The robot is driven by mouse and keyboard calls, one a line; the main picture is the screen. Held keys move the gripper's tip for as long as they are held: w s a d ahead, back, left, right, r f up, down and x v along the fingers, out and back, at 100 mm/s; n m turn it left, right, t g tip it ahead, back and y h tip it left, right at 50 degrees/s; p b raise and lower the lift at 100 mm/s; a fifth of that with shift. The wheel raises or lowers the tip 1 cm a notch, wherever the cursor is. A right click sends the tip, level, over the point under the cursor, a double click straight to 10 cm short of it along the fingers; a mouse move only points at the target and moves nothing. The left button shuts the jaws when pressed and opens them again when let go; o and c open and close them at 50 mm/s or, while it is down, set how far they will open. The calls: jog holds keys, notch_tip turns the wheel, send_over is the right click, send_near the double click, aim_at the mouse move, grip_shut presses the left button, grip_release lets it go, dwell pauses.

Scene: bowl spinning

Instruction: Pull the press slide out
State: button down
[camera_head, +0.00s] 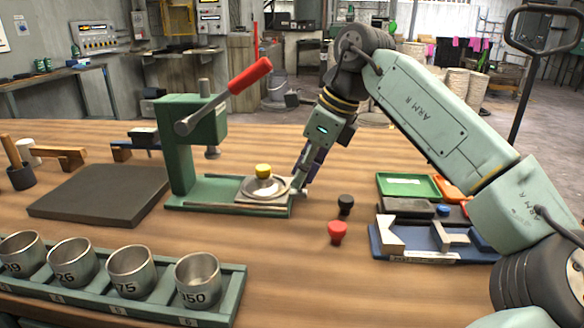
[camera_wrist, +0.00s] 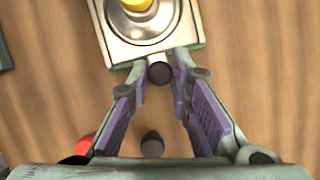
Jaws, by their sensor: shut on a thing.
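The green bench press (camera_head: 182,150) stands on the wooden table, with its red-handled lever (camera_head: 250,75) raised. Its slide (camera_head: 247,194) is a pale metal plate at the right end of the press base. A round metal dish and a yellow piece (camera_head: 263,171) sit on it, to the right of the ram. In the wrist view the slide (camera_wrist: 112,40) ends in a dark round knob (camera_wrist: 160,73). My gripper (camera_head: 300,190) is at that right end, its fingertips shut on the knob.
A black knob (camera_head: 345,204) and a red knob (camera_head: 337,232) stand right of the press. A blue tray (camera_head: 410,257) with metal blocks lies further right. A green rack (camera_head: 238,292) of numbered cups is in front. Bare table lies between rack and red knob.

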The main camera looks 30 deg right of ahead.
jog(key=c, duration=1.5)
grip_release()
jog(key=shift+o, duration=0.2)
jog(key=shift+r, duration=0.1)
jog(key=v, duration=0.7)
jog(key=shift+r, duration=0.15)
